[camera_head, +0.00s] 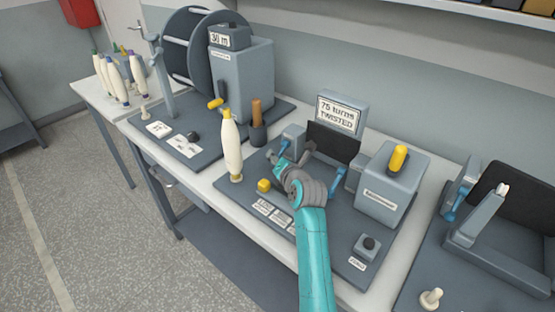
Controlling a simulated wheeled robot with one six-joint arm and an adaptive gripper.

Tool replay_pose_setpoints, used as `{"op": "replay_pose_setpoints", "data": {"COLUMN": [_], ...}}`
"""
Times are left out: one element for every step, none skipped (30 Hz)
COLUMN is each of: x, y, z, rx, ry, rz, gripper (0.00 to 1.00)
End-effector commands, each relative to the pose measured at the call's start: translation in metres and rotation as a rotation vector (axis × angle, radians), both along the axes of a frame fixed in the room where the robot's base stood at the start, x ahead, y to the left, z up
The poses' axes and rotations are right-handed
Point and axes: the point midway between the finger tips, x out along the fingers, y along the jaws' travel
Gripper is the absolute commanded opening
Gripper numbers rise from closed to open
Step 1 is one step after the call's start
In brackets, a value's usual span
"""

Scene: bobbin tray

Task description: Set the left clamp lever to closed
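The middle machine has a grey-blue left clamp block (294,137) with a small blue left clamp lever (284,147) on its near left side. My gripper (280,161) is at the end of the teal arm, right by this lever. Whether it touches the lever cannot be told. The fingers are small and partly hidden by my wrist, so I cannot tell if they are open or shut. A second blue lever (335,184) hangs down on the right side of the machine.
A dark panel (333,141) and a sign reading "75 turns TWISTED" (341,112) stand behind my gripper. A box with a yellow handle (391,186) is to the right. A white bobbin with yellow ends (232,148) and a yellow knob (264,185) are to the left.

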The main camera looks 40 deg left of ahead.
Motion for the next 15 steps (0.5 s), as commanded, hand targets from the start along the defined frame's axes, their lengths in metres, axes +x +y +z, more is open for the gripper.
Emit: {"op": "replay_pose_setpoints", "data": {"x": [0.0003,0.0003,0.0003,0.0003,0.0003,0.0002,0.0002,0.0002,0.0002,0.0001,0.0001,0.0002,0.0002,0.0002,0.0001], "y": [0.0006,0.0007,0.0008,0.0007,0.0006,0.0005,0.0005,0.0006,0.0006,0.0005,0.0005,0.0004,0.0004,0.0004,0.0004], "z": [-0.0002,-0.0004,-0.0005,-0.0004,-0.0005,-0.0005,-0.0005,-0.0006,-0.0006,-0.0005,-0.0005,-0.0006,-0.0006,-0.0006,-0.0007], "rx": [0.000,0.000,0.000,0.000,0.000,0.000,0.000,0.000,0.001,0.001,0.000,0.001,0.000,0.000,0.000], "ry": [0.000,0.000,0.000,0.000,0.000,0.000,0.000,0.000,0.001,0.001,0.001,0.001,0.001,0.001,0.001], "rz": [0.000,0.000,0.000,0.000,0.000,0.000,0.000,0.000,0.000,0.000,0.000,0.000,0.000,0.000,0.000], "gripper": [0.40,0.40,0.40,0.40,0.40,0.40,0.40,0.38,0.28,0.20,0.13,0.03,0.00,0.00,0.00]}}
